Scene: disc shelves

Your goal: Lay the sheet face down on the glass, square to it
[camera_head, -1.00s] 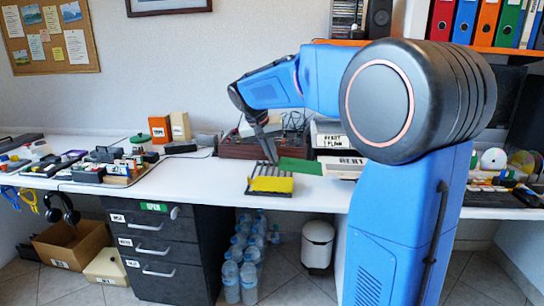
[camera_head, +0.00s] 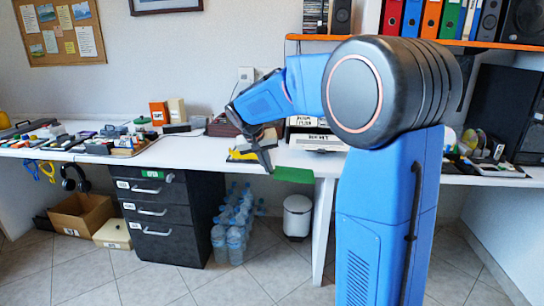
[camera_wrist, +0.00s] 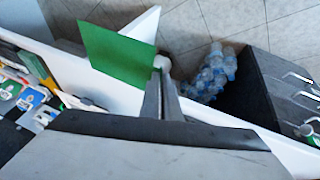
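A green sheet (camera_head: 294,174) sticks out to the right of my gripper (camera_head: 268,168), over the table's front edge. In the wrist view the flat green sheet (camera_wrist: 112,52) has its right edge at the fingertips (camera_wrist: 162,85), which are close together and pinch it. I cannot tell which side is its face. A white flat machine (camera_head: 318,142) with a label stands on the table right of and behind the sheet, apart from it. Its glass cannot be made out from here.
A yellow item (camera_head: 240,155) lies on the table just left of my gripper. Small objects crowd the table's left part. A dark drawer unit (camera_head: 158,215), water bottles (camera_head: 235,222) and a white bin (camera_head: 297,216) stand below.

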